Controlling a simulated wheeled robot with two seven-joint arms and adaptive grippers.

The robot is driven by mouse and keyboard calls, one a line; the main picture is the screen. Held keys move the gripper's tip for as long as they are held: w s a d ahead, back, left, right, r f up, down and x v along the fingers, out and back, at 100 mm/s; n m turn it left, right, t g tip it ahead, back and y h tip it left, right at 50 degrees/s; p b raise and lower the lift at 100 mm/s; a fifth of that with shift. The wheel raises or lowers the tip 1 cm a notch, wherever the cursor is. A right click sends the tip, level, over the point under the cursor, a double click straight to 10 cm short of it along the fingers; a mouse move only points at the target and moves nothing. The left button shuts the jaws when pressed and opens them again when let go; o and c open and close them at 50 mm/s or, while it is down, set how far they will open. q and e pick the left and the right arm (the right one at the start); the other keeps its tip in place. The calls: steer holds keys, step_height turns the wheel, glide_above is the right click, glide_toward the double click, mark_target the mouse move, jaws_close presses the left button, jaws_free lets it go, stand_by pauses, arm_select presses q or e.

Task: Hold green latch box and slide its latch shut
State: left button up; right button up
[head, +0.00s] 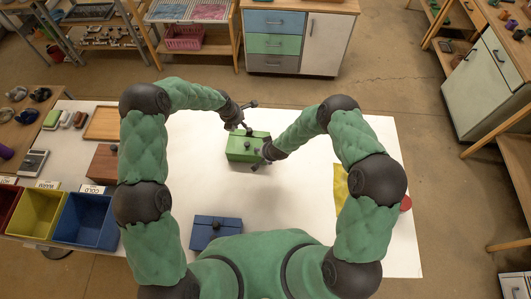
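The green latch box (240,147) sits on the white table between my two hands, with its lid down. A small dark knob shows on its front face; the latch position is too small to tell. My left gripper (250,118) is at the box's far edge, its dark fingers spread above and behind it. My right gripper (256,157) is at the box's right side, fingers spread around its right end, close to or touching it. I cannot tell whether either finger presses on the box or latch.
A blue box (214,229) with a dark knob sits nearer my body. A brown box (103,164), a wooden tray (104,123) and yellow (38,212) and blue bins (87,219) are at left. A yellow cloth (341,184) lies right. The table behind the green box is clear.

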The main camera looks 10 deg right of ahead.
arm_select(q)
steer(key=shift+s+f, duration=0.1)
steer(key=shift+f, duration=0.05)
jaws_close()
steer(key=shift+w+d+f+m+t+y, duration=0.1)
steer(key=shift+w+d+m+t+y, duration=0.55)
steer(key=shift+m, duration=3.3)
steer(key=shift+w+d+m+t+y, duration=0.1)
steer(key=shift+d+m+t+y, duration=0.6)
steer(key=shift+m, duration=3.3)
steer(key=shift+w+d+f+m+t+y, duration=0.3)
steer(key=shift+m+t+y, duration=0.9)
steer(key=shift+m, duration=2.75)
steer(key=shift+w+a+r, duration=0.1)
steer(key=shift+a+r, duration=0.05)
steer(key=shift+r, duration=0.1)
